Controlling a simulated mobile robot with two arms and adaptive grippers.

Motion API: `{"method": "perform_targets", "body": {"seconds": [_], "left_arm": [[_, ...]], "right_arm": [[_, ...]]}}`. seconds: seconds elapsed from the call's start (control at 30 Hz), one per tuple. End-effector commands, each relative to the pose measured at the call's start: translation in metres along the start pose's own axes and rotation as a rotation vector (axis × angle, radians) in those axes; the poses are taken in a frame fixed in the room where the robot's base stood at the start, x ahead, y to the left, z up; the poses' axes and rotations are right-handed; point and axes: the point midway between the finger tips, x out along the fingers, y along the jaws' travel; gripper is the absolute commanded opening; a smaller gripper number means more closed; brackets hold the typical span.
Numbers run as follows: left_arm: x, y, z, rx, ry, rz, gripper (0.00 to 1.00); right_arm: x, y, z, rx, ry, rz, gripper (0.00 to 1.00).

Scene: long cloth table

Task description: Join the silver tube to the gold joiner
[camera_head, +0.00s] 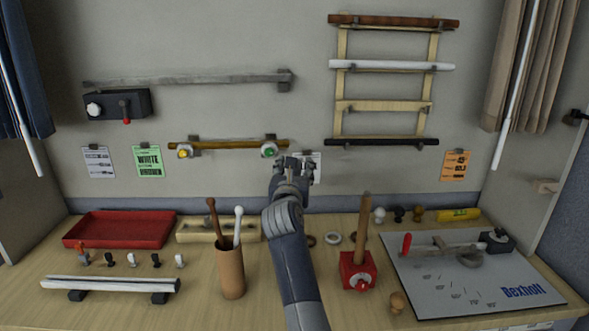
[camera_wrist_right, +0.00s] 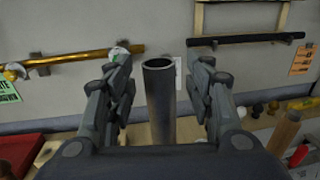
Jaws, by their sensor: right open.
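My right gripper (camera_head: 291,168) is raised in front of the back wall, fingers pointing toward it. In the right wrist view the fingers (camera_wrist_right: 160,95) are open. A hollow dark-silver tube (camera_wrist_right: 161,110) stands between them with its round open end up, with gaps on both sides; its lower part is hidden by my palm. I cannot pick it out in the head view. A gold bar (camera_head: 220,144) is held on the wall by brackets with a yellow and a green knob. It shows left of the tube in the wrist view (camera_wrist_right: 85,61). I cannot tell which piece is the joiner. My left gripper is not in view.
A long grey bar (camera_head: 190,79) is mounted higher on the wall; a rack of bars (camera_head: 341,100) hangs right. On the table stand a red tray (camera_head: 120,243), a cup with two rods (camera_head: 230,275), a red block with a wooden post (camera_head: 357,273) and a grey board (camera_head: 450,289).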

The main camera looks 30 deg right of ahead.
Motion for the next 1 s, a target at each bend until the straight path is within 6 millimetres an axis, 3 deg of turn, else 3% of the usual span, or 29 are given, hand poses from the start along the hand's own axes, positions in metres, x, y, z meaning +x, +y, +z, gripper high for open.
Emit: {"method": "perform_targets", "body": {"seconds": [0.5,1.0], "left_arm": [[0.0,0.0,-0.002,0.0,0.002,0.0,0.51],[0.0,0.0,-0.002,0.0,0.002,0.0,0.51]], "right_arm": [[-0.066,0.001,0.0,0.001,-0.001,0.001,0.49],[-0.073,0.0,0.0,0.0,-0.001,0.0,0.49]]}}
